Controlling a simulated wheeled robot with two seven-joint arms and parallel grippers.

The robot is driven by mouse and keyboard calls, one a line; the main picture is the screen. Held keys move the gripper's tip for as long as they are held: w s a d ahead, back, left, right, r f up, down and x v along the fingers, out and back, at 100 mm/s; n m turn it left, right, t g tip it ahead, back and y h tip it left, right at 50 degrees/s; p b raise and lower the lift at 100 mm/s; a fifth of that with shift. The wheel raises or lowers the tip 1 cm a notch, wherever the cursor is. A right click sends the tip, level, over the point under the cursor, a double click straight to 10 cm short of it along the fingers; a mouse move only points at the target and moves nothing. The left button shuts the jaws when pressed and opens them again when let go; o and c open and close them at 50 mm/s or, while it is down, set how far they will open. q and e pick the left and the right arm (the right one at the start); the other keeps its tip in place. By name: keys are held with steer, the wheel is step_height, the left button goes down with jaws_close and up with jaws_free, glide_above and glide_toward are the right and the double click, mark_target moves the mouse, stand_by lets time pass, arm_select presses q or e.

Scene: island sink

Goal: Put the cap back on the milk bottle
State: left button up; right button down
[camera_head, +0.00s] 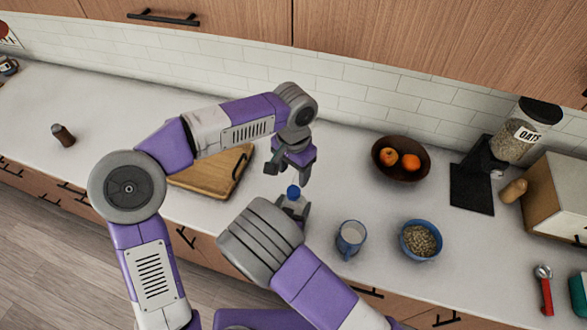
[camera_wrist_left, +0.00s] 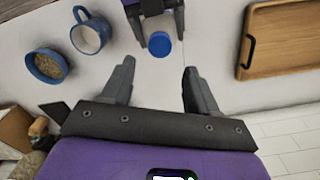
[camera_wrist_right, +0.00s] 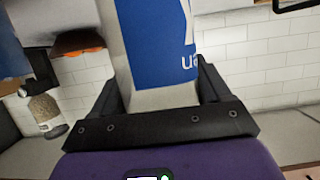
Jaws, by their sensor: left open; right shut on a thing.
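The milk bottle (camera_wrist_right: 157,45), white with a blue label, stands between the fingers of my right gripper (camera_wrist_right: 158,78), which is shut on it. Its pale top (camera_head: 292,205) shows in the head view. The blue cap (camera_head: 293,192) is at the bottle's top; I cannot tell whether it is seated. The cap also shows in the left wrist view (camera_wrist_left: 159,44), ahead of the space between the fingertips. My left gripper (camera_head: 288,172) is open and empty, just above and behind the cap, apart from it. The right forearm hides the lower bottle in the head view.
A blue mug (camera_head: 351,238) and a blue bowl of grain (camera_head: 421,240) stand to the right. A fruit bowl (camera_head: 401,158) is behind them. A wooden board (camera_head: 208,172) lies to the left. A brown shaker (camera_head: 62,134) is far left, with clear counter around it.

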mark_target(293, 190)
arm_select(q)
steer(key=shift+f, duration=4)
steer(key=shift+c, duration=0.2)
steer(key=c, duration=1)
steer(key=o, duration=1.2)
steer(key=shift+r, duration=0.15)
step_height(293, 190, up, 12)
steer(key=shift+f, duration=0.1)
arm_select(e)
jaws_free()
